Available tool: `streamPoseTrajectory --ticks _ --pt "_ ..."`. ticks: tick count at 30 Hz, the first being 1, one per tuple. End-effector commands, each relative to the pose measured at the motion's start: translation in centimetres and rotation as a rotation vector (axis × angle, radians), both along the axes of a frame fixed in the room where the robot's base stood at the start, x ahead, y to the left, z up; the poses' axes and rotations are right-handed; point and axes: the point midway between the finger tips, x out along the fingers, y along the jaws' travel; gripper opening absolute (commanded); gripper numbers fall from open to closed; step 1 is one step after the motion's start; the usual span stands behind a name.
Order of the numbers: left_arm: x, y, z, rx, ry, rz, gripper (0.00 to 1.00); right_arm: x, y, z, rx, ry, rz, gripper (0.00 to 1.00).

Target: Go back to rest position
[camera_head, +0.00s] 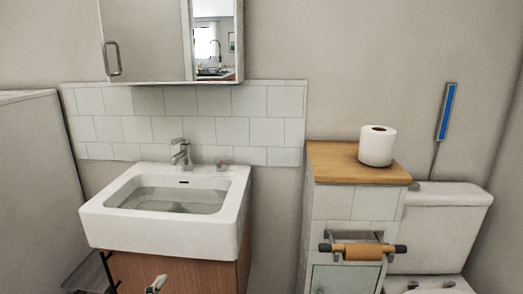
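Neither of my grippers can be made out in the head view. The task names no object. The white sink (165,235) stands at the left, with a grey metal faucet (181,152) at its back edge. Clear water seems to stand in its basin. A small pale metallic piece (156,285) shows at the bottom edge in front of the wooden cabinet (190,273) under the sink; it may be a handle, but it is cut off.
A narrow tiled cabinet (338,203) with a wooden top (340,164) bears a white paper roll (377,145). A roll holder (362,251) juts from its front. A toilet (440,222) stands at the right. A mirror cabinet (150,45) hangs above the sink. A grey unit (40,190) stands left.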

Motion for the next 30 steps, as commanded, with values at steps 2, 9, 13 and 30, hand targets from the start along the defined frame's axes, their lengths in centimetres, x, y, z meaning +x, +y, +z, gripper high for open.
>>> streamPoseTrajectory --ticks 2,9,13,30 --pt "-2.4 0.9 -5.9 -0.145 0.166 0.095 1.00 0.0 0.0 0.0 0.000 0.000 0.000 0.00" --pt "-13.1 1.4 -20.6 -0.506 0.614 0.404 1.00 0.0 0.0 0.0 0.000 0.000 0.000 0.00" --pt "-19.7 0.4 -25.8 -0.645 0.811 0.563 1.00 0.0 0.0 0.0 0.000 0.000 0.000 0.00" --pt "-34.9 -1.7 -34.2 -0.786 1.144 0.840 1.00 -4.3 -0.6 -2.9 -0.006 0.052 0.009 0.00"
